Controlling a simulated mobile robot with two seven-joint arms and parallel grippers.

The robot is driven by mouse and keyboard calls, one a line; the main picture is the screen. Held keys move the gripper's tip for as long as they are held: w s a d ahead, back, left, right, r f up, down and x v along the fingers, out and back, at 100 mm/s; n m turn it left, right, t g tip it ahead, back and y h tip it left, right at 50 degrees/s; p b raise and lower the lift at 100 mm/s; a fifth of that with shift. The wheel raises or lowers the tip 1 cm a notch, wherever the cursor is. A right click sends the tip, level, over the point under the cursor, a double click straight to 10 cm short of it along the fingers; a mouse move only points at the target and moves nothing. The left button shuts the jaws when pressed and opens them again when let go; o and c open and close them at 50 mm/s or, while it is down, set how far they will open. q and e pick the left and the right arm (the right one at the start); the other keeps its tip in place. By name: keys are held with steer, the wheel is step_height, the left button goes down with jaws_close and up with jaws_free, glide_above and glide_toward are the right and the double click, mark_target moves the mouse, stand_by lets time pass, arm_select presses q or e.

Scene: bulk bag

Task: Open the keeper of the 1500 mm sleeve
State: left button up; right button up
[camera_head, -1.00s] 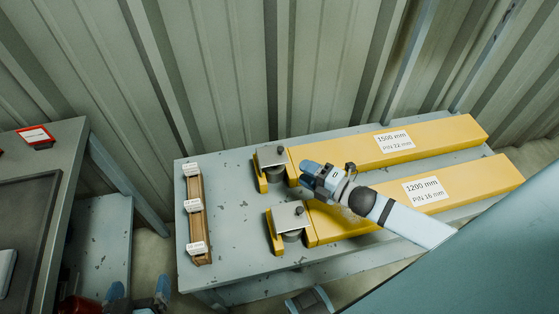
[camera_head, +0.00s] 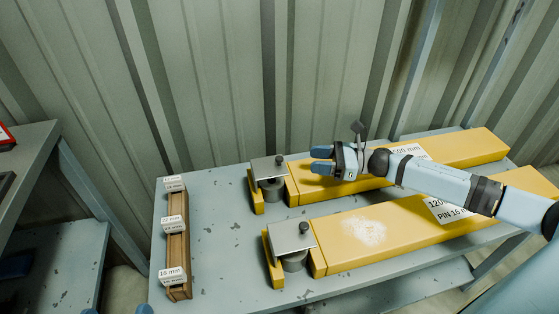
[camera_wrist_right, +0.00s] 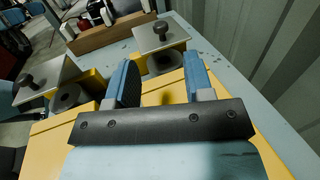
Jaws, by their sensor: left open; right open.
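The yellow 1500 mm sleeve (camera_head: 465,150) lies at the back of the bench. Its keeper (camera_head: 266,168), a flat grey plate with a dark knob, lies over a round grey boss at the sleeve's left end. My right gripper (camera_head: 321,160) is open and empty above this sleeve, just right of the keeper and apart from it. In the right wrist view the keeper (camera_wrist_right: 150,35) and its knob show ahead, between and beyond the fingers (camera_wrist_right: 163,75). My left gripper (camera_head: 118,311) shows only as blue fingertips at the bottom edge, open.
The 1200 mm sleeve (camera_head: 400,230) lies in front, with its own keeper (camera_head: 291,236) and knob. A wooden rack (camera_head: 178,240) with labelled sections stands at the bench's left. A corrugated wall (camera_head: 200,80) rises close behind. The bench between rack and keepers (camera_head: 220,230) is clear.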

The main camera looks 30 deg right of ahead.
mark_target(279, 157)
steer(key=x, duration=0.9)
steer(key=shift+w+a+b, duration=0.2)
steer(key=shift+a+b, duration=0.15)
steer(key=shift+b, duration=0.05)
arm_select(q)
steer(key=shift+d+r+t+h, duration=0.15)
steer(key=shift+r+t, duration=0.05)
steer(key=shift+r, duration=0.3)
steer(key=shift+d+r+t+h, duration=0.15)
steer(key=shift+r+t, duration=0.05)
steer(key=shift+r, duration=0.25)
arm_select(e)
steer(key=shift+w+a, duration=0.1)
steer(key=shift+a, duration=0.1)
arm_select(q)
steer(key=shift+f, duration=0.1)
arm_select(e)
jaws_close()
